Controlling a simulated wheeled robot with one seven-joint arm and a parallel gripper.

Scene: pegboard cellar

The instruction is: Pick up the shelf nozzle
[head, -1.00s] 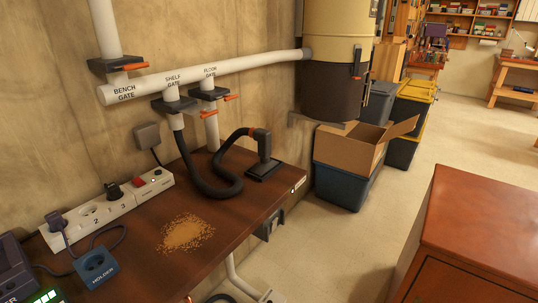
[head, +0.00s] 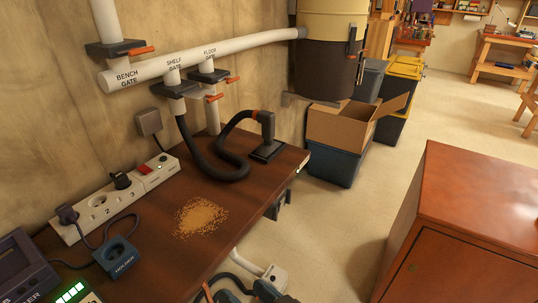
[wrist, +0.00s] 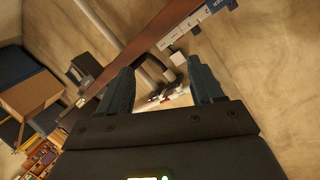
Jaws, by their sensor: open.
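The shelf nozzle (head: 266,126) is a dark upright piece on a flat black foot, standing near the far right end of the brown bench (head: 160,235). A black ribbed hose (head: 205,165) loops from it to the white pipe's shelf gate (head: 175,87). An orange mark shows at its top. My gripper (wrist: 162,64) is open in the wrist view, with nothing seen between its fingers. The bench edge and a white pipe lie beyond it in that tilted view. The gripper is apart from the nozzle, which I cannot make out in the wrist view.
A sawdust pile (head: 201,217), a power strip (head: 118,200) and a blue-grey holder (head: 120,258) are on the bench. A cardboard box (head: 340,127) sits on a dark bin beyond its right end. A reddish cabinet (head: 470,230) stands right. Open floor (head: 345,220) lies between.

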